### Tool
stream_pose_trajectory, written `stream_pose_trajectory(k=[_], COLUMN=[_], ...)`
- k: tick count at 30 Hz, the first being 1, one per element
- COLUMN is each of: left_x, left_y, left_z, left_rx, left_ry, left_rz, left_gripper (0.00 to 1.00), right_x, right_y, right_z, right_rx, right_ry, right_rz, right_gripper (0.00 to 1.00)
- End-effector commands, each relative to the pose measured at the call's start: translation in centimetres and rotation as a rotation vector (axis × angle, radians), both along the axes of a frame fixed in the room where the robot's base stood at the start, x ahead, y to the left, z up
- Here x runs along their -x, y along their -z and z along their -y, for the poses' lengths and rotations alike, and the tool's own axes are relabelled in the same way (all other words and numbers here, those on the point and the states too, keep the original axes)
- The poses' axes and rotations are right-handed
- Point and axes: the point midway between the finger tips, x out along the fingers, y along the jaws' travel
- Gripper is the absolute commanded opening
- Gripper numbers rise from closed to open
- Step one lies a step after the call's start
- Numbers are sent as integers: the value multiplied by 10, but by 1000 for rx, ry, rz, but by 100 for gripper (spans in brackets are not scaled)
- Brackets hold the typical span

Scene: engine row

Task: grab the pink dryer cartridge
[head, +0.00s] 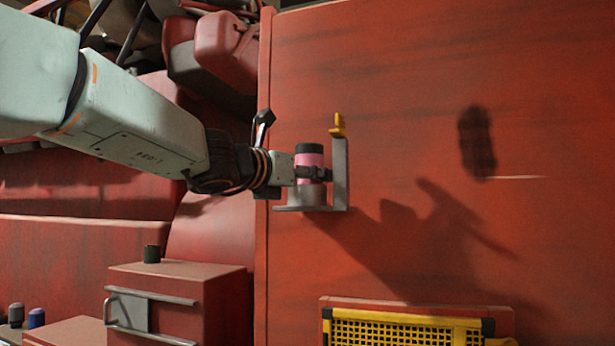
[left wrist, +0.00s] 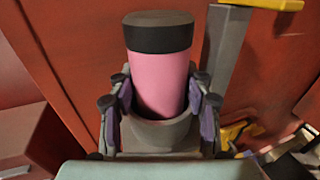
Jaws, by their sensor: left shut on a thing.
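The pink dryer cartridge (head: 309,161) has a dark cap and stands upright in a grey cup-like holder (head: 300,197) with an L-shaped bracket on the red wall. In the left wrist view the cartridge (left wrist: 160,72) rises out of the round grey cup (left wrist: 150,133), which hides its lower end. My left gripper (head: 311,173) reaches in from the left and is shut on the cartridge. Its two fingers (left wrist: 162,105) lie on either side of it in the left wrist view. My right gripper is in neither view.
A yellow tab (head: 339,125) tops the bracket's upright. A yellow mesh basket (head: 405,328) is below right. A red box (head: 178,300) with a handle and a dark green cylinder (head: 152,254) on top stands lower left.

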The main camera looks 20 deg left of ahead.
Motion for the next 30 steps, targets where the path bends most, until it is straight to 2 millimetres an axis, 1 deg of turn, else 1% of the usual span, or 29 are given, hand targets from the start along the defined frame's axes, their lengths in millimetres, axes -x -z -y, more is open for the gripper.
stream_pose_trajectory(k=[1, 6, 8, 17, 20, 23, 30], left_x=[-2, -3, -3, -4, -4, -4, -4], left_y=[5, 6, 6, 4, -2, -13, -46], left_z=[-1, -1, -1, -1, -1, -1, -1], left_rx=[-2, -3, -2, -3, -3, -3, -2], left_ry=[-4, -4, -4, -4, -4, -4, -4], left_rz=[-9, -12, -10, -12, -11, -8, -6], left_gripper=[28, 13, 9, 9, 9, 9, 9], right_x=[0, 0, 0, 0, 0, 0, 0], right_y=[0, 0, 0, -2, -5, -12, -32], right_z=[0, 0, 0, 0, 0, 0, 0], right_rx=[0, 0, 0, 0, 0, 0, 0], right_ry=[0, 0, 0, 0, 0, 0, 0], right_rz=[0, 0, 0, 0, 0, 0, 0], right_gripper=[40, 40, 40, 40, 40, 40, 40])
